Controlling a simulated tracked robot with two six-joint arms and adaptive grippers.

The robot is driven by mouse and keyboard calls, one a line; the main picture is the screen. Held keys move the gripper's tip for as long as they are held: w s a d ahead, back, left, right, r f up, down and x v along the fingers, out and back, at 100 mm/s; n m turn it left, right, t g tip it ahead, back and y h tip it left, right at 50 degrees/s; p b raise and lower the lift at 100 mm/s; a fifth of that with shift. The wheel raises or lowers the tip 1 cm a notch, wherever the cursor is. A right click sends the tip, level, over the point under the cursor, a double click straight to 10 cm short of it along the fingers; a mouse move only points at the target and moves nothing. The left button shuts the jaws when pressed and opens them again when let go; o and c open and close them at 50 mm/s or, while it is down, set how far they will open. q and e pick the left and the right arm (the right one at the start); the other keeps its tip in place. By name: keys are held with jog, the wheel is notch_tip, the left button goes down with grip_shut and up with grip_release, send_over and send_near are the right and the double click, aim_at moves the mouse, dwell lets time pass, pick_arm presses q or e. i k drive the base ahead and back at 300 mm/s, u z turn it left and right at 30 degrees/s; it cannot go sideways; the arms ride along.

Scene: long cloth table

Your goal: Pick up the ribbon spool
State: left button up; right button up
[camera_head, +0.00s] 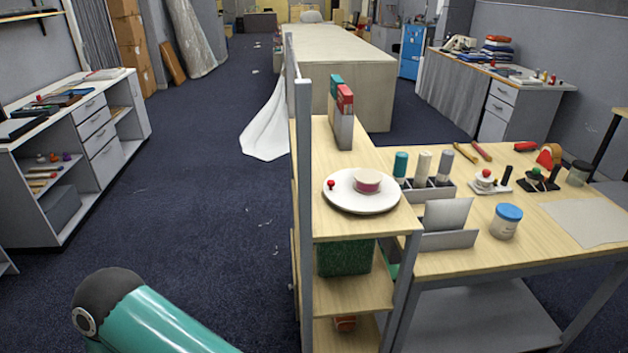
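A small round spool with a pinkish-red band and pale top, which looks like the ribbon spool (367,181), sits on a white round plate (345,199). The plate lies on the wooden top of a shelf unit (327,228) right of the picture's middle. A small red ball-shaped thing (332,184) is also on the plate, left of the spool. One teal arm link of mine shows at the bottom left. Neither gripper is in view.
A grey post (303,200) stands at the shelf's left edge. Upright books or boxes (342,120) are behind the plate. A workbench (440,262) on the right holds cylinders in a tray (444,192), a blue-lidded jar (506,222) and tools. Open carpet (200,200) lies left.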

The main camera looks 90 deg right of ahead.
aim_at(368, 179)
jog(key=u, duration=0.1)
jog(key=i, duration=0.2)
jog(key=z, duration=2.9)
jog(key=i, duration=0.55)
jog(key=u, duration=0.2)
jog(key=k, duration=0.55)
jog(key=z, duration=0.15)
jog(key=i, duration=0.5)
jog(key=u, duration=0.35)
jog(key=k, duration=0.2)
jog(key=z, duration=0.25)
